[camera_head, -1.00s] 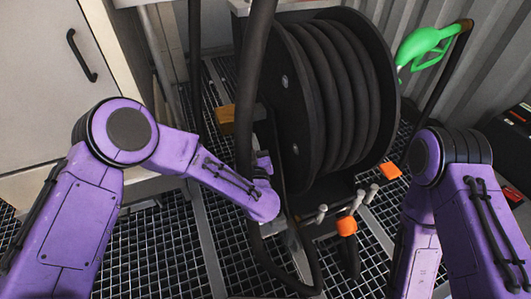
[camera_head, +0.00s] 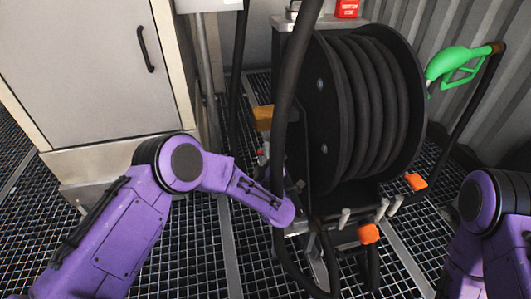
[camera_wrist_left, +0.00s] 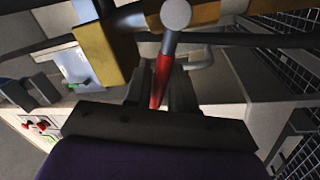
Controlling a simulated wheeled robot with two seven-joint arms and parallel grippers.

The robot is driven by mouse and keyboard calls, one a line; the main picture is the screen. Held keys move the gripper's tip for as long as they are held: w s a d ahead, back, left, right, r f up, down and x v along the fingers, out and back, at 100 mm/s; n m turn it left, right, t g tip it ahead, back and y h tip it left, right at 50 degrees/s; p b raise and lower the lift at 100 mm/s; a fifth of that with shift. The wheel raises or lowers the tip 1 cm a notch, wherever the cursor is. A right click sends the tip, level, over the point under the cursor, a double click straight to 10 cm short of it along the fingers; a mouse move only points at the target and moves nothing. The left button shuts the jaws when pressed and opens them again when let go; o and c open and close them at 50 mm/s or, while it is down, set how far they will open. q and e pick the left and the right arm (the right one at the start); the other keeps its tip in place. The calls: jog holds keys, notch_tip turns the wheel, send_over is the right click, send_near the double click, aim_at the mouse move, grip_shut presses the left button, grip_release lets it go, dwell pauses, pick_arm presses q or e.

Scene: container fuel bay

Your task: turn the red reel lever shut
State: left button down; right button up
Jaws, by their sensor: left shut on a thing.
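The red reel lever (camera_wrist_left: 161,80) shows in the left wrist view as a red shaft with a round grey end, below a yellow-brown block (camera_wrist_left: 105,45). My left gripper (camera_wrist_left: 160,98) has its dark fingers on either side of the red shaft and is shut on it. In the head view, my left forearm reaches to the left side of the black hose reel (camera_head: 365,105). The left fingers and most of the lever are hidden there behind the thick hose and my wrist. My right arm shows at the right edge, but its gripper is out of the picture.
A thick black hose (camera_head: 288,95) hangs in front of the lever area. Orange blocks (camera_head: 368,233) and grey handles stand at the reel's base. A green nozzle (camera_head: 455,62) hangs at the right. A grey cabinet (camera_head: 85,70) stands at the left. Grating floor is open in front.

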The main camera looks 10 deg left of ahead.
pick_arm(q)
jog(key=f+n, duration=0.1)
jog(key=n, duration=0.1)
jog(key=f+n+y+b, duration=0.1)
jog(key=n, duration=0.1)
jog(key=shift+a, duration=0.15)
jog(key=shift+f+n, duration=0.2)
jog(key=shift+n, duration=0.7)
pick_arm(e)
jog(key=shift+s+d+f+n+g, duration=0.25)
jog(key=shift+s+d+n+g, duration=0.15)
jog(key=shift+s, duration=0.15)
pick_arm(q)
jog(key=shift+y, duration=0.4)
jog(key=c, duration=1.1)
grip_release()
jog(key=shift+s, duration=0.1)
